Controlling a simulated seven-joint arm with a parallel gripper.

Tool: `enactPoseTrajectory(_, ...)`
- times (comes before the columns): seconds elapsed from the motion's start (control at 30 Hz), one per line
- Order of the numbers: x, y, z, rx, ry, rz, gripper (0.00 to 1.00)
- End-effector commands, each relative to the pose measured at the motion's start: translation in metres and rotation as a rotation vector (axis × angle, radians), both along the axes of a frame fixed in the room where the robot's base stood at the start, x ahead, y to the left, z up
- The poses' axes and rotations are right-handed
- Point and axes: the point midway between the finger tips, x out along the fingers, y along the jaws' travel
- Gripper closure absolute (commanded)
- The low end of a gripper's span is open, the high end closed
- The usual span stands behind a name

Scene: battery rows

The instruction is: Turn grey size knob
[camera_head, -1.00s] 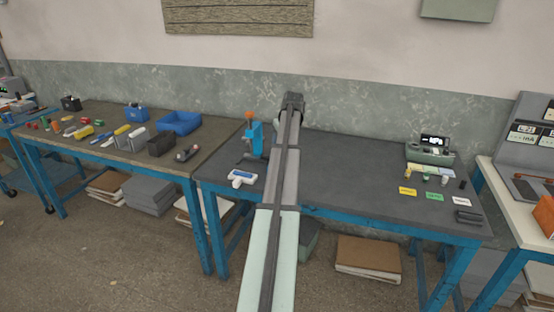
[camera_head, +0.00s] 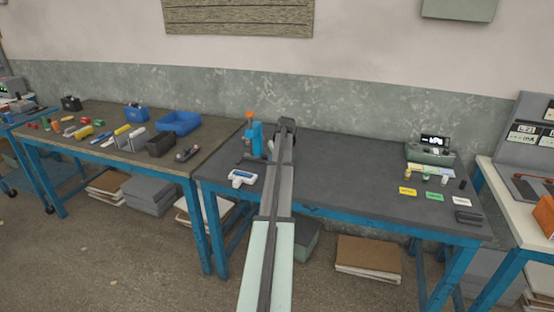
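No grey size knob can be made out at this scale. A small green-grey device (camera_head: 430,151) with an open lid and dark display stands at the back right of the dark bench. A blue upright tool (camera_head: 256,139) with an orange top stands left of my arm. My arm reaches from the bottom middle over this bench, and its dark upper joint is right of the blue tool. My gripper is hidden behind the arm, so its fingers and anything in them are not seen.
A white-and-blue item (camera_head: 241,178) lies at the dark bench's front left. Yellow, green and white cards (camera_head: 434,197) and a dark case (camera_head: 468,217) lie at its right. The left bench holds a blue tray (camera_head: 178,123) and several small parts. The dark bench's middle is clear.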

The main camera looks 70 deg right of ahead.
Motion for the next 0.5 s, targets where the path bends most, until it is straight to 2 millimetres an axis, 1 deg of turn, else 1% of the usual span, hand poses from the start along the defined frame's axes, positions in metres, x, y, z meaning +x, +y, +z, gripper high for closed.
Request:
enactPoseTrajectory(0.2, 0.0001, 0.0000, 0.0000, 0.000, 0.000, 0.000, 0.44)
enactPoseTrajectory(0.5, 0.0000, 0.0000, 0.0003, 0.000, 0.000, 0.000, 0.72)
